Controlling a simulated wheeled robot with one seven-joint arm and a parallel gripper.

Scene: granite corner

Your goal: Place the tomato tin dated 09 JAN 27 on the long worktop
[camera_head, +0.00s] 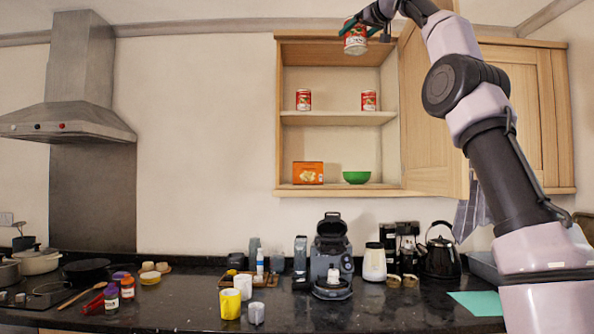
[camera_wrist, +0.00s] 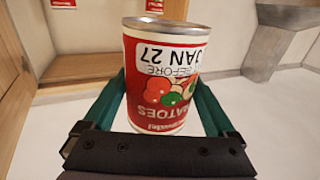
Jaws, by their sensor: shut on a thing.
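My gripper (camera_head: 362,29) is raised high in front of the top of the open wall cupboard, shut on a red and white tomato tin (camera_head: 355,42). In the wrist view the tin (camera_wrist: 166,75) sits between the teal fingers with its label upside down. "BEFORE" and "JAN 27" can be read on it; the day number is not visible. The long worktop (camera_head: 190,312) is dark speckled granite far below. Two similar tins stand on the cupboard's upper shelf, one left (camera_head: 304,100) and one right (camera_head: 369,101); their dates are too small to read.
The lower cupboard shelf holds an orange box (camera_head: 308,173) and a green bowl (camera_head: 357,177). The cupboard door (camera_head: 428,120) stands open. A coffee machine (camera_head: 331,255), kettle (camera_head: 440,255), yellow cup (camera_head: 230,304) and jars (camera_head: 111,298) stand on the worktop. Its front shows bare patches.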

